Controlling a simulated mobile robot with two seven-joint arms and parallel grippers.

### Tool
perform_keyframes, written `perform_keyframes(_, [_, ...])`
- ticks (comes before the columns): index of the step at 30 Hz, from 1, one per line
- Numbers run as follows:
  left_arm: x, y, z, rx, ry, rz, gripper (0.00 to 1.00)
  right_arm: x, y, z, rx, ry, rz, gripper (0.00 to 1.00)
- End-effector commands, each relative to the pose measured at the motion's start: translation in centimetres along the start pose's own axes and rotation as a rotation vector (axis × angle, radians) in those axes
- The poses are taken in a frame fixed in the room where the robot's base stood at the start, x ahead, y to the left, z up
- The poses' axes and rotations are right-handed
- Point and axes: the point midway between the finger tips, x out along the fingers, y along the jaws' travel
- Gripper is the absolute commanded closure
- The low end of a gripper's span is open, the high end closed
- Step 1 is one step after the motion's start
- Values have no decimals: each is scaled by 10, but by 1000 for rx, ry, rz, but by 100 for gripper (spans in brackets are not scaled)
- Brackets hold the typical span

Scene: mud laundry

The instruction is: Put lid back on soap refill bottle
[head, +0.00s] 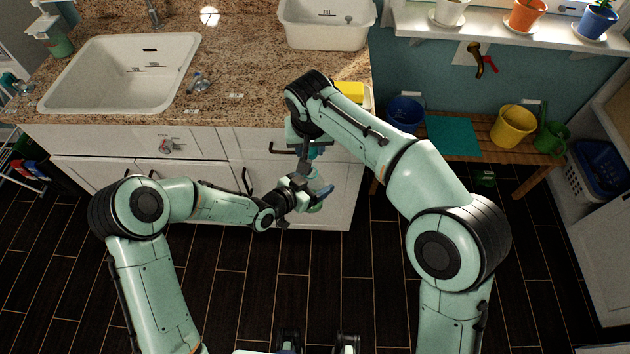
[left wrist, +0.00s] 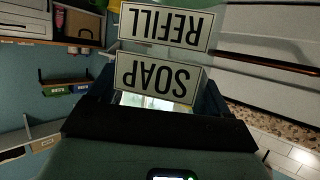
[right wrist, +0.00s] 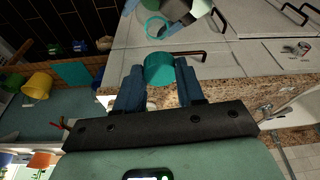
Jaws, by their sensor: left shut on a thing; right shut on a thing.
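The soap refill bottle (head: 315,186) is in my left gripper (head: 302,194), in front of the cabinet. In the left wrist view the bottle's SOAP and REFILL labels (left wrist: 160,78) appear upside down between the fingers. The teal lid (right wrist: 159,69) is pinched between the fingertips of my right gripper (right wrist: 158,82). In the head view my right gripper (head: 307,152) is above the bottle, and the arm partly hides the lid. In the right wrist view the bottle's round open mouth (right wrist: 157,27) lies beyond the lid, with a gap between them in the picture.
The granite counter (head: 250,85) with a white sink (head: 75,85) and a white basin (head: 322,35) is behind the grippers. A cabinet door handle (head: 247,180) is close to my left gripper. A wooden bench (head: 500,150) with buckets stands at right. The dark floor in front is clear.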

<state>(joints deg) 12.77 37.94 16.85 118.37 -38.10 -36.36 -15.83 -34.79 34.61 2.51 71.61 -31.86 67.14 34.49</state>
Motion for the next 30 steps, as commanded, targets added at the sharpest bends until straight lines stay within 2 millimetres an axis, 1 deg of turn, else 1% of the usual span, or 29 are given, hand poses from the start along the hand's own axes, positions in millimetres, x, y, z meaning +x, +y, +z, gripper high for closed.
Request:
perform_keyframes(5, [0,0,0,0,1,0,77,8,1,2,0,0,1,90])
perform_keyframes(12, [0,0,0,0,1,0,77,30,1,8,1,-1,1,90])
perform_keyframes(15, [0,0,0,0,1,0,77,36,0,10,0,-1,1,90])
perform_keyframes(20, [0,0,-1,0,1,0,77,39,0,11,0,1,0,90])
perform_keyframes(30, [0,0,-1,0,1,0,77,37,1,13,1,1,0,90])
